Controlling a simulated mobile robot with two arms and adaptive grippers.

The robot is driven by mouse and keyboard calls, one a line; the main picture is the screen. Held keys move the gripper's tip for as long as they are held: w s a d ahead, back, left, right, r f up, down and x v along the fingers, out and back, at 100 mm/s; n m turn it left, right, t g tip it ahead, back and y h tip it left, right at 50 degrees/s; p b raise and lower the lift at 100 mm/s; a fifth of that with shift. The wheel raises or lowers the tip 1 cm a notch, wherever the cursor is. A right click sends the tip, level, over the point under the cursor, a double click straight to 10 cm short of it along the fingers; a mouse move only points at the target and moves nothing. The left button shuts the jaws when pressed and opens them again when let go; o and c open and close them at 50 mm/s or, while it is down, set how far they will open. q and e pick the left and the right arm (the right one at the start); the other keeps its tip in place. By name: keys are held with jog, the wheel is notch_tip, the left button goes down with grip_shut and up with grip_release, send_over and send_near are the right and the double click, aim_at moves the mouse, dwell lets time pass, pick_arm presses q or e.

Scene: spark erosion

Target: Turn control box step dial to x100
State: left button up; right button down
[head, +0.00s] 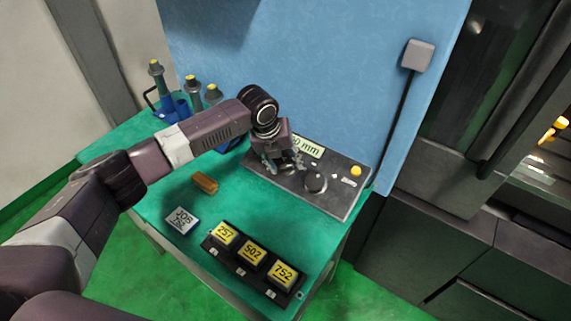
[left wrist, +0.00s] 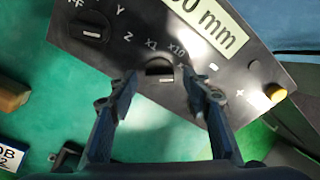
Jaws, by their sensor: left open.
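The dark control box (head: 340,202) lies on the green table. In the left wrist view, its black step dial (left wrist: 158,70) shows a white mark on its lower part. Labels X1 and X10 stand above it; the label further right is largely hidden by a finger, and I cannot tell the dial's setting. My left gripper (head: 284,165) is open over the box. In the left wrist view its fingers (left wrist: 160,80) stand on either side of the step dial, with gaps visible. My right gripper is not in view.
The axis dial (left wrist: 90,28) is left of the step dial. A brown block (head: 204,183), a label block (head: 181,220) and a black numbered rack (head: 212,248) lie in front.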

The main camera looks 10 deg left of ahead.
pick_arm(q)
jog(key=v, duration=1.1)
jog(key=shift+r, duration=0.2)
jog(key=shift+s, duration=0.1)
